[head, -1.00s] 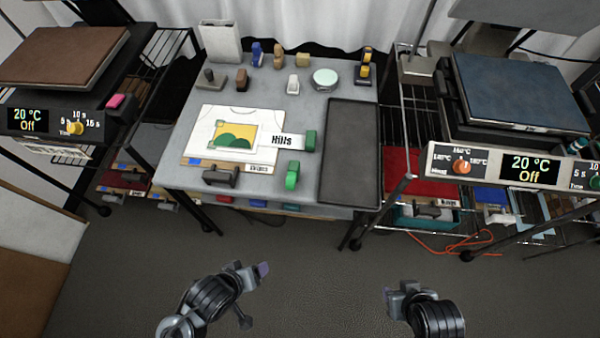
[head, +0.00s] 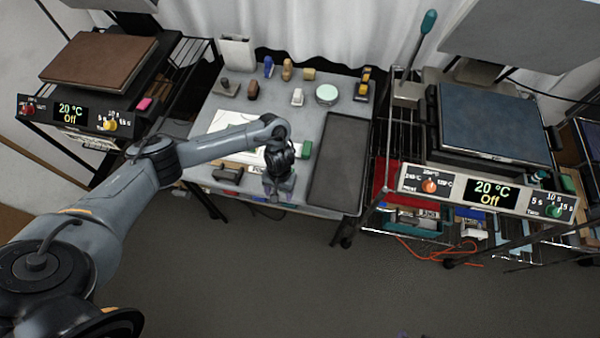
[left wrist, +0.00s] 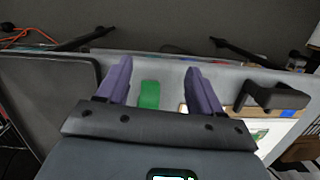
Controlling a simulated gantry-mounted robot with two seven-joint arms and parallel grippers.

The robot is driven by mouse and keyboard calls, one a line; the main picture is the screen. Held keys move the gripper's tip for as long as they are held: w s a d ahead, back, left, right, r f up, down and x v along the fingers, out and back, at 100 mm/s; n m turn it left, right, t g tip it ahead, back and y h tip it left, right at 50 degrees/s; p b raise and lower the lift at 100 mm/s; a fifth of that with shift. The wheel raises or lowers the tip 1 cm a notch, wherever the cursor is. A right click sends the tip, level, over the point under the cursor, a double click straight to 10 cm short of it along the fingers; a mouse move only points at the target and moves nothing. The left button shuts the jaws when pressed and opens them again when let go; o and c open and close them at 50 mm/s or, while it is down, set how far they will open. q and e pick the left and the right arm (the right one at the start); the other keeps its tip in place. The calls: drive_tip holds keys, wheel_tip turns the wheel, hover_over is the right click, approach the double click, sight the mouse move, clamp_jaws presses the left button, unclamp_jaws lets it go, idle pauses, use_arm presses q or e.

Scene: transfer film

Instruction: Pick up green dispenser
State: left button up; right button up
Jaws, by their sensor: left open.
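My left gripper (head: 279,196) is over the front of the table, pointing down. It is open and empty, with a gap between its fingers (left wrist: 158,70) in the left wrist view, and I cannot tell whether they touch the dispenser. Another green block (head: 306,149) shows just right of my wrist in the head view. My right gripper is out of view.
A dark tray (head: 340,160) covers the table's right side. A black-handled tool (head: 228,173) lies left of my gripper, also in the left wrist view (left wrist: 272,97). A printed sheet (head: 222,124) is partly under my arm. Heat presses stand left (head: 98,60) and right (head: 490,125).

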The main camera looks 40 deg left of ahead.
use_arm(q)
drive_tip(key=shift+t, duration=0.8)
drive_tip(key=w+r, duration=0.2)
drive_tip(key=w+a+r, duration=0.1)
drive_tip(key=w+r, duration=0.1)
drive_tip(key=r, duration=0.1)
drive_tip(key=w+a+r+p, duration=0.1)
drive_tip(key=w+r, duration=0.1)
drive_tip(key=shift+w+a+r, duration=0.1)
drive_tip(key=shift+w+r, duration=0.1)
drive_tip(key=shift+w, duration=0.35)
drive_tip(key=shift+f+b, duration=0.35)
drive_tip(key=shift+b, duration=0.25)
wheel_tip(320, 180, down, 4)
drive_tip(key=shift+b, duration=1.2)
drive_tip(key=shift+f+b, duration=0.85)
drive_tip(key=shift+f, duration=1.8)
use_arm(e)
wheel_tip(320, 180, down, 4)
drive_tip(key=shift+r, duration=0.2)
use_arm(q)
drive_tip(key=c, duration=1.1)
drive_tip(key=shift+r, duration=0.1)
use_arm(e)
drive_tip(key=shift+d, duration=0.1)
